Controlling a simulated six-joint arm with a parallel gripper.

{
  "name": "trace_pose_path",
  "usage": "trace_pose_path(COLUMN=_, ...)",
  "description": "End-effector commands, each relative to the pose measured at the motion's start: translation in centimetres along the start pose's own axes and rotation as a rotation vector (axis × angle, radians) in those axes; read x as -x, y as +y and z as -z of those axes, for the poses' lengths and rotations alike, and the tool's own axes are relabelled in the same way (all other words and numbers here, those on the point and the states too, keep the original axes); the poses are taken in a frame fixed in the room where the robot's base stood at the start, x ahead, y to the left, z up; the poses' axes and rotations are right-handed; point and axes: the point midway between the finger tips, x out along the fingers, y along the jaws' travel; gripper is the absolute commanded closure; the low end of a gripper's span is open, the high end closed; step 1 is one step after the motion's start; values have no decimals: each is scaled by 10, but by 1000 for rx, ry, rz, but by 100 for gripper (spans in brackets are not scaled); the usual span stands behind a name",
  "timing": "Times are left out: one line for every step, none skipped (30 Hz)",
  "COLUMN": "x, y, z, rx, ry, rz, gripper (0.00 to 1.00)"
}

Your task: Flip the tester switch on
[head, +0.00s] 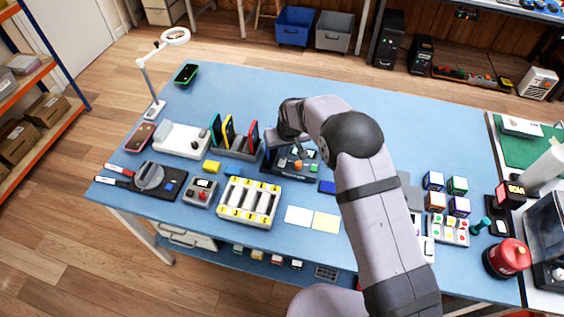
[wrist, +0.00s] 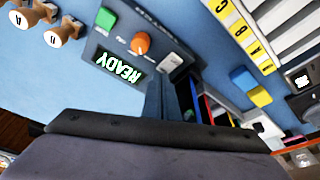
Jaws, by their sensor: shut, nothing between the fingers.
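The tester (head: 290,170) is a dark box with an orange knob, near the middle of the blue table in the head view, partly covered by my arm. In the wrist view the tester (wrist: 150,18) shows a green button, the orange knob and a lit display (wrist: 120,65) reading READY. A small grey plate (wrist: 173,60) lies beside the knob; I cannot make out the switch lever or its position. My gripper (wrist: 164,82) is shut and empty, its fingers close to that plate. I cannot tell whether they touch it. In the head view my gripper (head: 292,138) is over the tester's back part.
A rack with coloured upright panels (head: 235,140) stands just left of the tester. A battery tray (head: 224,203) with yellow ends is in front. Two wooden stamps (wrist: 60,33) stand near the tester in the wrist view.

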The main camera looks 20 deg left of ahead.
Motion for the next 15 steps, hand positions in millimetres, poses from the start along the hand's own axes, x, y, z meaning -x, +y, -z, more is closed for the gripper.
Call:
trace_pose_path(x=1, y=0, z=0, rx=0, ry=0, rz=0, gripper=100)
trace_pose_path(x=2, y=0, z=1, rx=0, ry=1, rz=0, gripper=100)
trace_pose_path(x=3, y=0, z=1, rx=0, ry=1, rz=0, gripper=100)
trace_pose_path(x=4, y=0, z=2, rx=0, ry=1, rz=0, gripper=100)
trace_pose_path(x=6, y=0, z=2, rx=0, ry=1, rz=0, gripper=100)
trace_pose_path(x=8, y=0, z=3, rx=0, ry=1, rz=0, gripper=100)
trace_pose_path(x=10, y=0, z=4, rx=0, ry=1, rz=0, gripper=100)
trace_pose_path(x=12, y=0, z=4, rx=0, ry=1, rz=0, gripper=100)
trace_pose_path(x=15, y=0, z=5, rx=0, ry=1, rz=0, gripper=100)
trace_pose_path(x=17, y=0, z=6, rx=0, ry=1, rz=0, gripper=100)
trace_pose_path(x=19, y=0, z=6, rx=0, ry=1, rz=0, gripper=100)
trace_pose_path(x=22, y=0, z=7, rx=0, ry=1, rz=0, gripper=100)
trace_pose_path(x=24, y=0, z=8, rx=0, ry=1, rz=0, gripper=100)
trace_pose_path(x=26, y=0, z=8, rx=0, ry=0, rz=0, gripper=100)
trace_pose_path(x=29, y=0, z=9, rx=0, ry=0, rz=0, gripper=100)
